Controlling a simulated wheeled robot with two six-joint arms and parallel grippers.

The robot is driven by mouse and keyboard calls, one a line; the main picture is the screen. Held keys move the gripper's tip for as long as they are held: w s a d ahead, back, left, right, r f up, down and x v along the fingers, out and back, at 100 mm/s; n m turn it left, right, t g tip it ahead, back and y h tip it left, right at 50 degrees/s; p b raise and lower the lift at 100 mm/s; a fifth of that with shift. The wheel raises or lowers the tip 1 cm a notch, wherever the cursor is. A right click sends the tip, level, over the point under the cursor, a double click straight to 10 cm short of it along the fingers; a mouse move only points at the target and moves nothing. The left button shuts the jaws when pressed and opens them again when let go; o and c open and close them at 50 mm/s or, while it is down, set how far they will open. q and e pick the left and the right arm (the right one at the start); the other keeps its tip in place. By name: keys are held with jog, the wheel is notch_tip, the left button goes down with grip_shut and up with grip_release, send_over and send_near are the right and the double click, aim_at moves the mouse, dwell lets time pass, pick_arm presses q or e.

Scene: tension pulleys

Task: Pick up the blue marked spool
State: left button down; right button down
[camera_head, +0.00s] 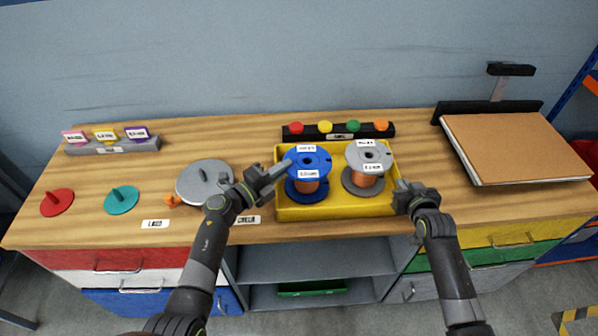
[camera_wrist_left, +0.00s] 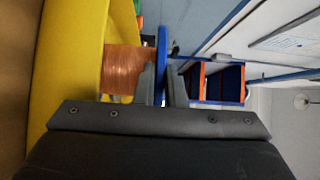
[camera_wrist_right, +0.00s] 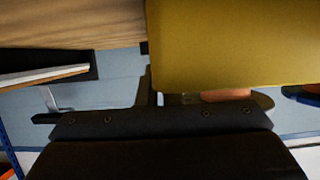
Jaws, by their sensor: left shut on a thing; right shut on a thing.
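The blue spool (camera_head: 308,161) has blue flanges, copper wire and white labels. It stands upright at the left of the yellow bin (camera_head: 300,213). My left gripper (camera_head: 284,168) is shut on the left edge of its top flange. In the left wrist view, the blue flange (camera_wrist_left: 161,50) runs between the fingers (camera_wrist_left: 162,85), with copper wire beside it. My right gripper (camera_head: 401,188) is at the bin's right wall. In the right wrist view, its fingers (camera_wrist_right: 152,88) are shut on the edge of the yellow wall (camera_wrist_right: 225,45).
A grey spool (camera_head: 368,155) stands beside the blue one in the bin. A black rack with coloured knobs (camera_head: 338,131) is behind. A grey disc (camera_head: 204,181) lies left of my left gripper. A cardboard-topped stack (camera_head: 515,146) is at the right.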

pick_arm(q)
jog(key=shift+r, duration=0.15)
notch_tip(320, 180, up, 10)
dwell(0.5)
pick_arm(e)
jog(key=c, duration=1.5)
grip_release()
pick_arm(q)
jog(key=shift+w, duration=0.1)
